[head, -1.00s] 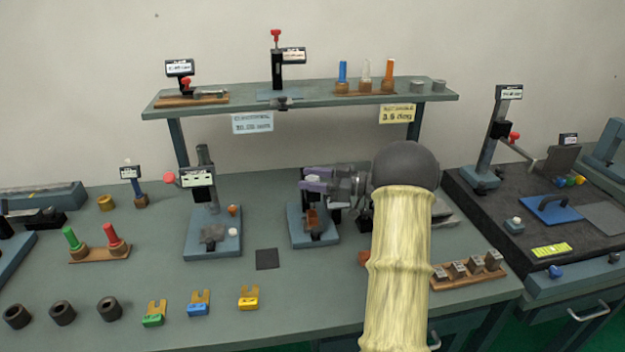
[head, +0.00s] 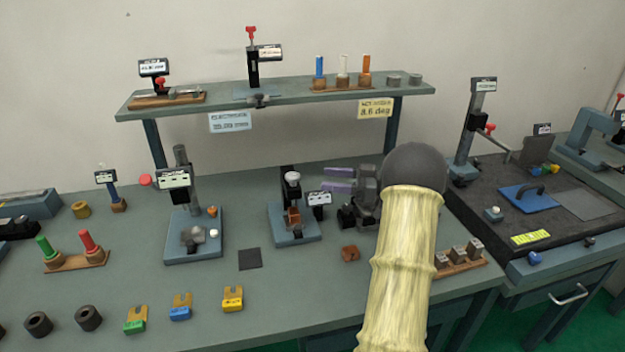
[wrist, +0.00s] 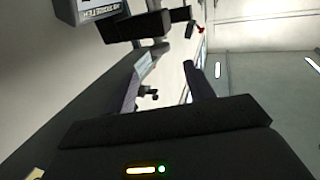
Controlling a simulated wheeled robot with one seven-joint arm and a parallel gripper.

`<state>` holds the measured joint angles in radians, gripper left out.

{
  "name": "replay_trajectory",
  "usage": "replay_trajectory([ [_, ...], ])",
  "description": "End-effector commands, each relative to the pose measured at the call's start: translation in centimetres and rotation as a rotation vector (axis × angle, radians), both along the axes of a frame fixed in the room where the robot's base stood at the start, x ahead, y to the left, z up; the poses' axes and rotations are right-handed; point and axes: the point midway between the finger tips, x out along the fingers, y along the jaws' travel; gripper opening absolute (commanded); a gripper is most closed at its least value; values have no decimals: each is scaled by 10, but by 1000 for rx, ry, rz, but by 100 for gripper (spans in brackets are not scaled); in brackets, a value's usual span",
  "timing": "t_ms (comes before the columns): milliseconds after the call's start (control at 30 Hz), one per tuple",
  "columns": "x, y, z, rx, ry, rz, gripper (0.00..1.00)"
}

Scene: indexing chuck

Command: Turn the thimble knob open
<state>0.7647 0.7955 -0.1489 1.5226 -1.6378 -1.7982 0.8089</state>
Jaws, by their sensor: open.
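A small fixture (head: 290,236) with a blue-grey base and a dark upright stands in the middle of the bench in the head view. A round pale knob (head: 292,177) sits at the top of its upright; I cannot tell for sure that it is the thimble knob. A small display (head: 318,198) stands at its right. My gripper (head: 324,179) is just right of the knob, apart from it in the picture, with its two purple fingers pointing left. It is open and empty. In the wrist view, my gripper (wrist: 165,78) shows a clear gap between its fingers.
Another fixture (head: 192,252) with a display and a red knob stands to the left. A shelf (head: 215,98) with several devices spans behind.

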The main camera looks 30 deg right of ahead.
Motion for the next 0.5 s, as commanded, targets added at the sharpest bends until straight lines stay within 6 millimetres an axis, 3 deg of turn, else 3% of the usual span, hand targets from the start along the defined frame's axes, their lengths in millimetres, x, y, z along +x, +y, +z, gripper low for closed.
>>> replay_trajectory([
  [233,-29,-39,-1,-1,1,-3,53],
  [500,-41,-53,0,0,0,0,53],
])
